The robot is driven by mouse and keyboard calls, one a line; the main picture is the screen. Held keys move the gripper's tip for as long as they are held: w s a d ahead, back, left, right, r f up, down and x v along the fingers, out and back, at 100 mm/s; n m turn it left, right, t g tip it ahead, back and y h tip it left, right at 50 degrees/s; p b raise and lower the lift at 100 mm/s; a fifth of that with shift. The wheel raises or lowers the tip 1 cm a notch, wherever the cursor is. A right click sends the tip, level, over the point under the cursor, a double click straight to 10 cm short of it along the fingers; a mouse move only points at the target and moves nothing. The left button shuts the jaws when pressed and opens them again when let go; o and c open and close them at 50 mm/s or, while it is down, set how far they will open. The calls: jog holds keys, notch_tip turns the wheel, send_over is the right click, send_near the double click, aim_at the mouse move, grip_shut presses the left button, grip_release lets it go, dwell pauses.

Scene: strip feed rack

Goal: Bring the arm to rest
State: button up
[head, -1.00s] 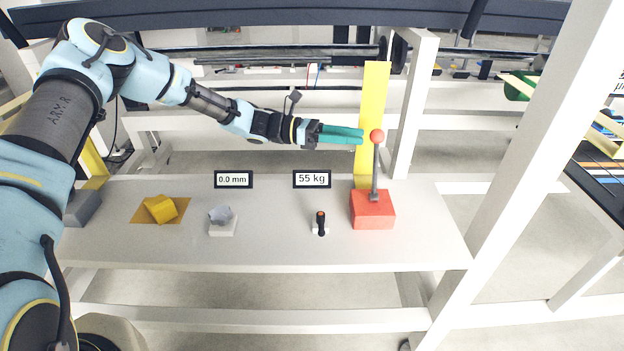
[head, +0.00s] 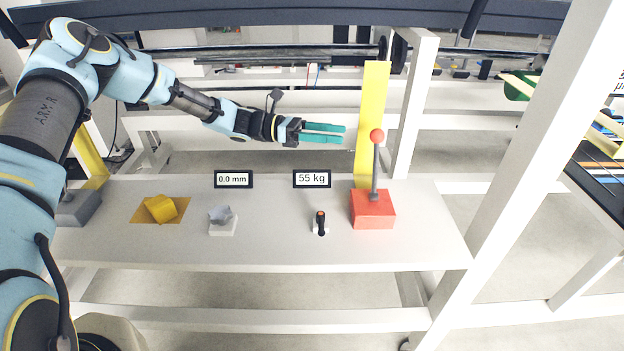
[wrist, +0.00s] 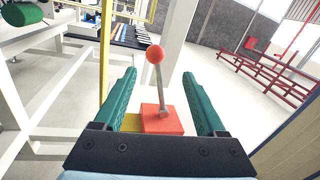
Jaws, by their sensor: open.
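My gripper (head: 324,132) has teal fingers and hangs in the air above the back of the table, level and pointing right. It is open and empty. Its fingertips are apart from the yellow strip (head: 371,105) and the red-knobbed lever (head: 376,160) to their right. In the wrist view the two teal fingers (wrist: 168,98) stand wide apart. The lever's red ball (wrist: 155,54) and red base (wrist: 160,118) appear between them, farther off. The lever stands almost upright on its red base (head: 372,210).
The white table (head: 270,240) bears a yellow block (head: 160,208), a grey piece on a white stand (head: 222,220), a small black-handled switch (head: 320,224), and displays reading 0.0 mm (head: 233,179) and 55 kg (head: 312,178). A white post (head: 520,150) stands at right.

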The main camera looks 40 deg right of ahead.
jog(key=shift+v, duration=0.8)
jog(key=w+a+f+m+t+y, duration=0.1)
jog(key=a+m+t+y, duration=0.1)
jog(key=a, duration=0.6)
jog(key=w+a+f+m+t+y+b, duration=0.1)
jog(key=w+a+f+m+t+y, duration=0.1)
jog(key=a, duration=0.6)
jog(key=w+a+f+m+t+y+b, duration=0.1)
jog(key=w+a+f+m+t+y, duration=0.1)
jog(key=a, duration=0.6)
jog(key=shift+w+a+f+t+y, duration=0.1)
jog(key=shift+t+y, duration=0.2)
jog(key=shift+t, duration=0.3)
jog(key=shift+w+a+f+t+y, duration=0.15)
jog(key=shift+t+y, duration=0.15)
jog(key=shift+t, duration=0.3)
jog(key=a+r+m+t+y+b, duration=0.1)
jog(key=a+r+m+t+y, duration=0.1)
jog(key=a, duration=1.1)
jog(key=s+a+r+m+t+y, duration=0.1)
jog(key=a+t, duration=0.4)
jog(key=a, duration=0.9)
notch_tip(320, 180, up, 3)
jog(key=shift+f+m+y+b, duration=0.1)
jog(key=shift+m+y+b, duration=0.35)
jog(key=shift+m, duration=0.55)
jog(key=shift+a, duration=0.15)
